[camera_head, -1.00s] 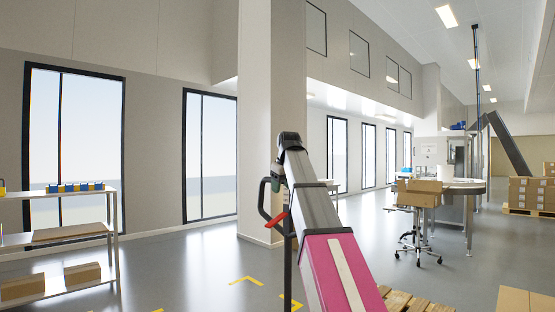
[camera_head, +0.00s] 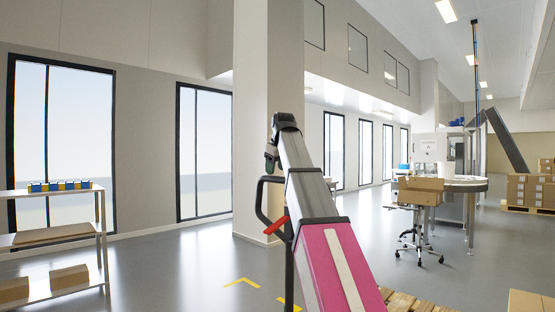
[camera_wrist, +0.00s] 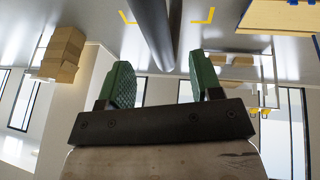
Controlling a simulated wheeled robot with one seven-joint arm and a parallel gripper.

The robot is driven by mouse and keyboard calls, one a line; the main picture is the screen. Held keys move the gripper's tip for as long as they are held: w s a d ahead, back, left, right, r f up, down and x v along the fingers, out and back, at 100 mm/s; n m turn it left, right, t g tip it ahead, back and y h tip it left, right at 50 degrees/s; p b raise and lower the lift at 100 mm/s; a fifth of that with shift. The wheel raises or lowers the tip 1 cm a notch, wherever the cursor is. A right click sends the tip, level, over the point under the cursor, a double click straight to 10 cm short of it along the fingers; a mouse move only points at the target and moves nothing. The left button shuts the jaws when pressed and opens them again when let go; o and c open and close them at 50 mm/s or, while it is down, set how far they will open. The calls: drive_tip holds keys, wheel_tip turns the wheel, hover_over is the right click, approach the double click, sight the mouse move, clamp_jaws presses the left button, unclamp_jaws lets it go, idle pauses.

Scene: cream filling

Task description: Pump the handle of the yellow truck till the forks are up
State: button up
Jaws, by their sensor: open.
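A black looped handle (camera_head: 260,208) with a red lever (camera_head: 276,225) stands on a dark upright shaft in the head view, just below my gripper. The yellow body and forks of the truck are not seen in the head view. My gripper (camera_head: 270,158) is at the end of my arm, partly hidden by it. In the wrist view my gripper (camera_wrist: 158,88) is open, with two green ridged pads apart and nothing between their tips. A dark grey bar (camera_wrist: 150,30), likely the handle's shaft, runs beyond the gap; I see no clear contact.
A white shelf (camera_head: 99,215) with blue-yellow items and cartons stands at left. A wide pillar (camera_head: 262,70) rises behind the handle. A chair (camera_head: 419,228) bearing a carton stands at right. A wooden pallet (camera_head: 410,302) is low right. Grey floor between is clear, with yellow marks.

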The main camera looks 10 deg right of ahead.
sight(274, 179)
drive_tip(key=shift+x, duration=2.75)
clamp_jaws()
